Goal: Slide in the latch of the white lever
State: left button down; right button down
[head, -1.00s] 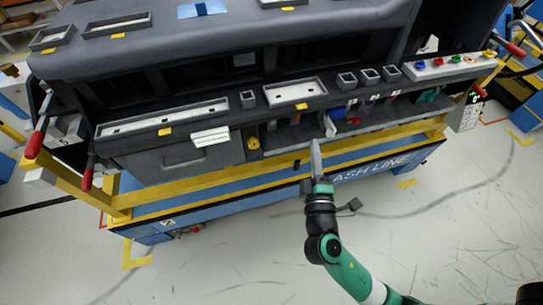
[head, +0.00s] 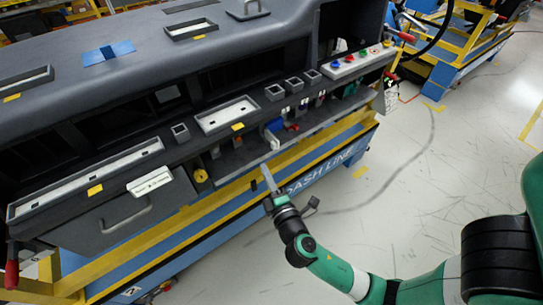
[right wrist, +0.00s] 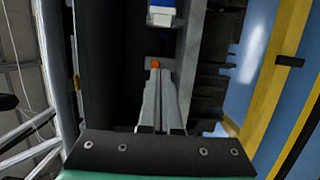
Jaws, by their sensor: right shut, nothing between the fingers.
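The white lever (head: 272,140) stands at the front of the open shelf under the dashboard, beside a blue part (head: 275,125). My right gripper (head: 265,168) is just in front of and below the lever, its fingers pointing in toward the shelf. In the right wrist view the fingers (right wrist: 159,74) are together with nothing between them. A blue-and-white part (right wrist: 162,12) is ahead of the tips and apart from them. A small orange spot (right wrist: 155,64) shows at the tips. I cannot make out the latch clearly. My left gripper is not in view.
The grey dashboard (head: 235,30) overhangs the shelf. A yellow knob (head: 201,175) is left of the lever, and red parts (head: 292,127) are to its right. A yellow rail (head: 236,195) runs along the front. The floor at right is clear.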

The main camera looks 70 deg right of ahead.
aim_at(270, 140)
jog(key=d, duration=0.4)
jog(key=w+d, duration=0.1)
jog(key=d, duration=0.1)
jog(key=shift+w+d, duration=0.1)
jog(key=shift+d, duration=0.2)
